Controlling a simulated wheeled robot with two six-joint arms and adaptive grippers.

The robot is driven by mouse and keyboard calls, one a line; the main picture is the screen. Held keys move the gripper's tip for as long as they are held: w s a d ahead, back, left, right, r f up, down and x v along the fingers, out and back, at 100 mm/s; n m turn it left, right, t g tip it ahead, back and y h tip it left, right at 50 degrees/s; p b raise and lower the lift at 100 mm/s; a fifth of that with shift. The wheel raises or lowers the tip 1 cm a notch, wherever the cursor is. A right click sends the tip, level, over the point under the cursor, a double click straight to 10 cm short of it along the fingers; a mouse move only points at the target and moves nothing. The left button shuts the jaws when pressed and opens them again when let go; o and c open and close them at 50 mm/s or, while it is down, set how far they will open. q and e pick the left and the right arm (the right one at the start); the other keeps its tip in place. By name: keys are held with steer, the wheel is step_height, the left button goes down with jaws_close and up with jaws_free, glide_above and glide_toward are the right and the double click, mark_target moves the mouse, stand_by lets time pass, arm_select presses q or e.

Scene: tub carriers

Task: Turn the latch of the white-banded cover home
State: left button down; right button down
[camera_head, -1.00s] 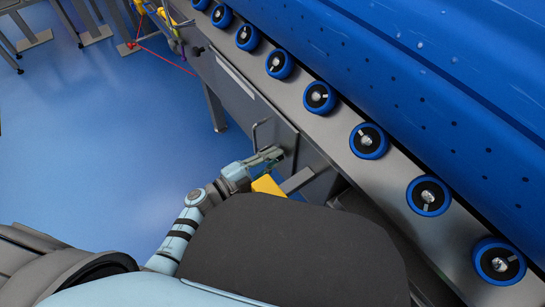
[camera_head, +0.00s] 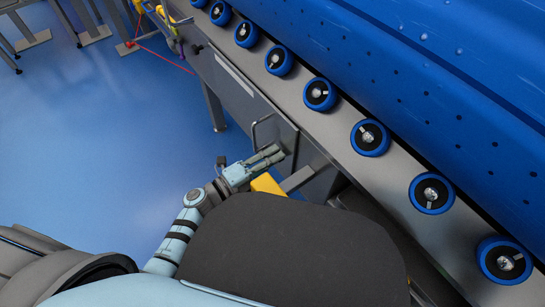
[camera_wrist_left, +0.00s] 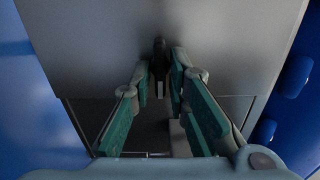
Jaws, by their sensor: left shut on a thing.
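A grey cover panel (camera_head: 254,112) with a pale white band (camera_head: 235,76) and a bent bar handle (camera_head: 256,131) is on the side of the conveyor frame. My left gripper (camera_head: 276,155) is at the panel's lower end, just below the handle in the picture. In the left wrist view, its green-padded fingers (camera_wrist_left: 164,72) are shut on a small dark latch (camera_wrist_left: 160,52) on a flat grey face. The latch's far end shows between the fingertips; its exact angle is hard to tell. My right gripper is not in view.
A row of blue-rimmed rollers (camera_head: 370,138) runs along the steel rail (camera_head: 335,130), beside a large blue tub (camera_head: 440,60). A yellow block (camera_head: 267,184) and a grey bar (camera_head: 297,179) are close below the gripper. Open blue floor (camera_head: 95,150) lies to the left.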

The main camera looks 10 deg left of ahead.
arm_select(q)
steer(key=c, duration=1.7)
jaws_free()
steer(key=shift+o, duration=0.3)
steer(key=v, duration=1.2)
